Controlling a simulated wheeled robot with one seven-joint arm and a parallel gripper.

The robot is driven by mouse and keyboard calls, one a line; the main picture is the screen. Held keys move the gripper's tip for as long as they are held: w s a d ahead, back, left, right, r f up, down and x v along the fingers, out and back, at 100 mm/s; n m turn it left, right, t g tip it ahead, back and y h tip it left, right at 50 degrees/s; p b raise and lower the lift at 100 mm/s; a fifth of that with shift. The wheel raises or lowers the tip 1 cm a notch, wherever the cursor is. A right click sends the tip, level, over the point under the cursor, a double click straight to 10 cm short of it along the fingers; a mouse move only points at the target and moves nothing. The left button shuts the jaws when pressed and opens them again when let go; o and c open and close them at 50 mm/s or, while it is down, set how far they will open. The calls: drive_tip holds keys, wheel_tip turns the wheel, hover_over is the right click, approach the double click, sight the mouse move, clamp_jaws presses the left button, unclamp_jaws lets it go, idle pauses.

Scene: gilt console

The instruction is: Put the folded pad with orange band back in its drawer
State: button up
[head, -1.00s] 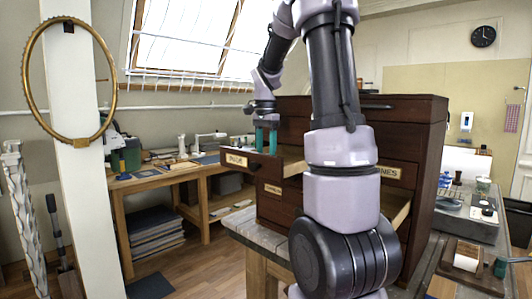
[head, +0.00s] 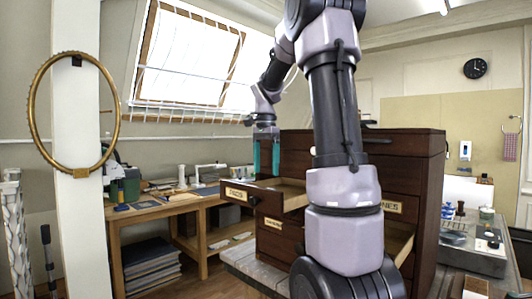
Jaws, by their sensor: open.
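My gripper (head: 266,172) has two teal fingers, apart with nothing visible between them. It points down at an open upper-left drawer (head: 240,195) of a dark wooden cabinet (head: 420,170). The fingertips appear at or just above the drawer's back edge; I cannot tell whether they reach inside. The drawer has a pale interior and a label too small to read surely. I cannot make out the folded pad with orange band; the drawer's inside is only partly seen. A second drawer (head: 400,240), lower right, also stands open, partly hidden by my arm.
The cabinet stands on a grey-topped bench (head: 250,268). A wooden workbench (head: 150,208) with tools is behind at left, and a gold ring (head: 38,120) hangs on a white post. A grey device (head: 475,250) sits at right.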

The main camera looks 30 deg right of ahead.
wheel_tip(320, 180, up, 5)
drive_tip(key=s+a+n+t+y, duration=0.1)
drive_tip(key=s+a+n+t, duration=0.3)
drive_tip(key=s+a, duration=0.5)
drive_tip(key=s+a+f+n+t, duration=0.1)
drive_tip(key=s+a+f+n, duration=0.1)
drive_tip(key=s, duration=0.3)
drive_tip(key=s+a+f+n+t+y, duration=0.1)
drive_tip(key=s+a+f+n+t, duration=0.1)
drive_tip(key=s+n, duration=0.2)
drive_tip(key=shift+s+a+f, duration=0.2)
drive_tip(key=shift+s+f, duration=0.05)
drive_tip(key=shift+s, duration=0.55)
